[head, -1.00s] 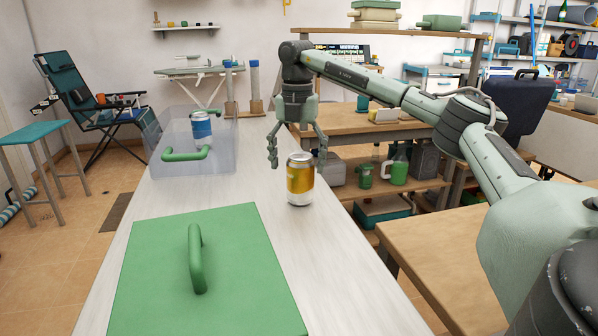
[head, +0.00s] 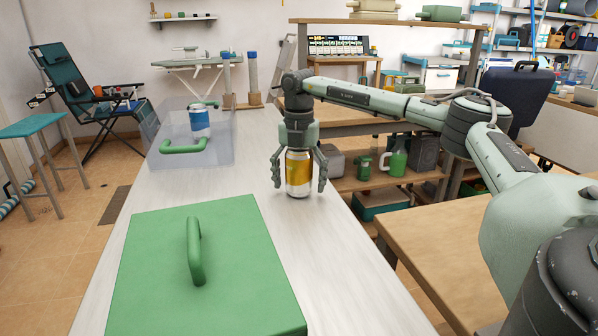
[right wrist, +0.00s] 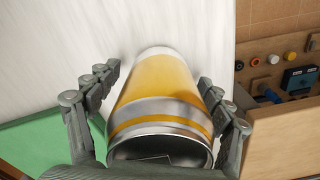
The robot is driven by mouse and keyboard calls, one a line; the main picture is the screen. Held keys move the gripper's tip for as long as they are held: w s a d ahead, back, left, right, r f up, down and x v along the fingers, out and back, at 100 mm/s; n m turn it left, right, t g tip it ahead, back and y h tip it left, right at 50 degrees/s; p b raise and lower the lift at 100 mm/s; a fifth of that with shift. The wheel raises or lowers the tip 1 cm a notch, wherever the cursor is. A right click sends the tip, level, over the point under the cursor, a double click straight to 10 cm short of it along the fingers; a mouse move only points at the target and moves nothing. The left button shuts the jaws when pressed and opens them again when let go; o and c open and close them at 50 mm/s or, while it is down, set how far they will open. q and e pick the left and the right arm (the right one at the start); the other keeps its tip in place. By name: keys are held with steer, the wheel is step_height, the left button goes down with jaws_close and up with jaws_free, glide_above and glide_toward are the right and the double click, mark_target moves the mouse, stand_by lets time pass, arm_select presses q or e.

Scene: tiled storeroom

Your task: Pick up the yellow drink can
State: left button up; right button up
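The yellow drink can (head: 299,175), with silver and white bands, stands upright on the long white table (head: 190,190), near its right edge. My right gripper (head: 299,184) points straight down over it, with one finger on each side of the can. The fingers are spread and a narrow gap shows beside the can, so they are not closed on it. In the right wrist view the can (right wrist: 160,95) lies between the two open fingers (right wrist: 160,82), its top nearest the palm. My left gripper is not in view.
A green lidded board with a handle (head: 240,250) lies on the table in front of the can. A clear bin (head: 222,150) with a blue-and-white can (head: 200,121) stands farther back left. Wooden shelving (head: 400,180) is right of the table.

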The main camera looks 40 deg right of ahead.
steer(key=c, duration=1.5)
steer(key=shift+r, duration=0.1)
